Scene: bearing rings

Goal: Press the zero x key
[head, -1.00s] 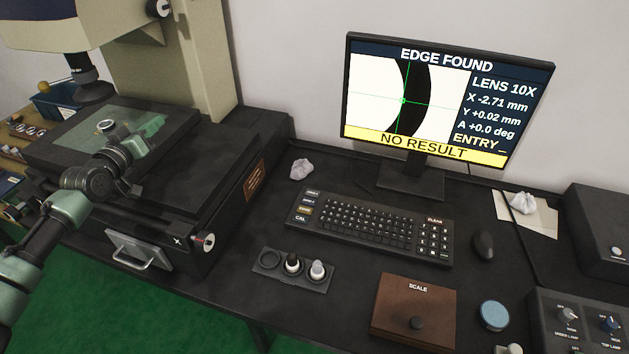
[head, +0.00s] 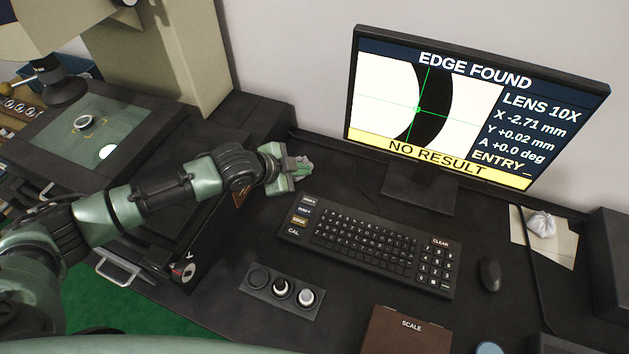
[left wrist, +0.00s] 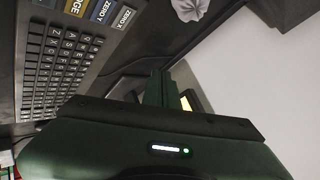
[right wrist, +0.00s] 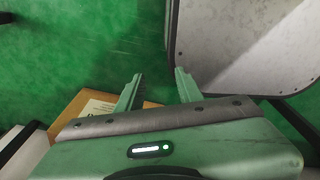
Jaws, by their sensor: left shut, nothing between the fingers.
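The zero x key (head: 309,201) is the top key of the column at the left end of the black keyboard. In the left wrist view the key (left wrist: 124,17) is labelled ZERO X, beside ZERO Y. My left gripper (head: 302,171) is shut and empty, behind and slightly left of the key in the head view, apart from it. In the left wrist view its closed fingers (left wrist: 159,87) do not cover the key. My right gripper (right wrist: 159,73) shows only in the right wrist view, open and empty above the green floor.
The monitor (head: 481,95) reads EDGE FOUND and NO RESULT. A crumpled cloth (left wrist: 190,9) lies near my left gripper. A lens holder (head: 282,291) and a SCALE box (head: 410,332) lie in front of the keyboard; a mouse (head: 490,272) lies right of it.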

